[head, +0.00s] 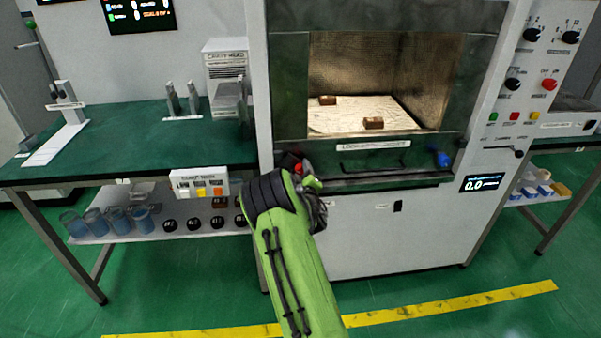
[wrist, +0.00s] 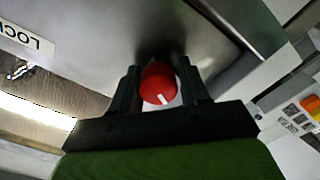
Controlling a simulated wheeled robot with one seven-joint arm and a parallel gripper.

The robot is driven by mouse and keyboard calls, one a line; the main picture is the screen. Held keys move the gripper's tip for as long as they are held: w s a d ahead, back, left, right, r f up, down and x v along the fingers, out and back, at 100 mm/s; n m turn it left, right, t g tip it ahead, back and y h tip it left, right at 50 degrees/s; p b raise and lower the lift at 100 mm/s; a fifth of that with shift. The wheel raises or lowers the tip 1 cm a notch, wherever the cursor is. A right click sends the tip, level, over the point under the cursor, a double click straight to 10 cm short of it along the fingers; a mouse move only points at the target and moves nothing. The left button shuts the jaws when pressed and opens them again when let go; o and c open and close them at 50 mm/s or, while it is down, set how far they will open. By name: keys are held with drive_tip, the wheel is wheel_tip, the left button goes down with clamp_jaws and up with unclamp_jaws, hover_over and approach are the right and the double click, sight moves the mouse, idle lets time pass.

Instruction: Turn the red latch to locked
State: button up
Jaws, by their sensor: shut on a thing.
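The red latch (wrist: 158,84) is a round knob with a white pointer mark, on the grey front of the microwave chamber. In the wrist view it sits between the two black fingers of my gripper (wrist: 160,92), which is shut on it. In the head view the red latch (head: 298,168) shows just past my gripper (head: 305,180), at the lower left of the chamber front. My green arm hides part of that area. The white pointer in the wrist view points down and slightly right.
The chamber (head: 360,80) holds two brown blocks. A green-topped table (head: 120,148) stands left, with a small button box (head: 201,184) near my arm.

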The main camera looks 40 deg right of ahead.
drive_tip(key=o, duration=1)
drive_tip(key=shift+r, duration=0.1)
drive_tip(key=shift+c, duration=0.2)
drive_tip(key=b+v, duration=0.3)
drive_tip(key=v, duration=1.2)
drive_tip(key=shift+s+a+b, duration=0.25)
drive_tip(key=shift+a+b, duration=0.05)
